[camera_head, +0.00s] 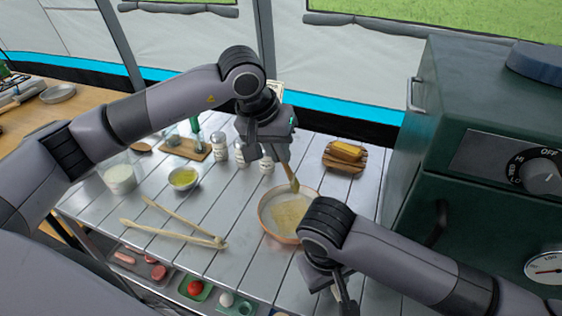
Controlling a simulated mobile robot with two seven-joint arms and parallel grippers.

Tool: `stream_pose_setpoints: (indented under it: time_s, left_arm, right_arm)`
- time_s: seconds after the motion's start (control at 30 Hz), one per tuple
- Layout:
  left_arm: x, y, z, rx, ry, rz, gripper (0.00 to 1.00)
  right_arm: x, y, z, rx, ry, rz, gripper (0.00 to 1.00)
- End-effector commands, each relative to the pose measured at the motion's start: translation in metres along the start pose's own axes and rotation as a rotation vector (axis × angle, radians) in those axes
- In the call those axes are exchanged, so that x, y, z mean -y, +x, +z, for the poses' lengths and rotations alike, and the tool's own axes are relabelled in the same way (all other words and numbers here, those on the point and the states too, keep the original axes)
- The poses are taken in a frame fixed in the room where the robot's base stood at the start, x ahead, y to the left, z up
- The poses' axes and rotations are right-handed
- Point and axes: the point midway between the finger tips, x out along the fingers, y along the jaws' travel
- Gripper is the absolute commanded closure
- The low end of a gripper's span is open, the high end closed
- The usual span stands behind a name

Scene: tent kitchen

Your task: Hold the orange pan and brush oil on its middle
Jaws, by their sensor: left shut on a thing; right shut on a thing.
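The orange pan (265,222) sits on the slatted table, with a yellowish patch on its pale inside. My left gripper (281,152) is shut on the brush (290,175), whose bristle end points down over the pan's upper right part. I cannot tell whether the bristles touch the pan. My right gripper (342,292) is shut at the pan's lower right; the handle it appears to hold is hidden by my arm. A small bowl of yellow oil (184,177) stands to the left on the table.
Wooden tongs (180,225) lie left of the pan. Several shakers (243,154) stand behind it, and butter on a wooden board (346,154) lies behind right. A glass jar (119,176) is far left. A green oven (465,150) blocks the right side. Food trays sit on a lower shelf.

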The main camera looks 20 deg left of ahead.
Motion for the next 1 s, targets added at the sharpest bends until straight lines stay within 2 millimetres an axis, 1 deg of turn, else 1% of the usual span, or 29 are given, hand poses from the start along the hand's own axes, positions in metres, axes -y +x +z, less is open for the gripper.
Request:
stream_pose_setpoints:
  time_s: [0.4, 0.6, 1.0]
  left_arm:
    - [-0.008, -0.036, -0.011, 0.000, 0.001, 0.001, 1.00]
    - [-0.011, -0.049, -0.015, 0.001, 0.000, 0.001, 1.00]
    - [-0.012, -0.051, -0.015, 0.002, 0.000, 0.000, 1.00]
  right_arm:
    - [0.000, 0.000, 0.000, -0.002, 0.000, 0.000, 1.00]
    - [0.000, 0.000, 0.000, -0.002, 0.000, 0.000, 1.00]
    - [0.000, 0.000, 0.000, -0.002, 0.000, 0.000, 1.00]
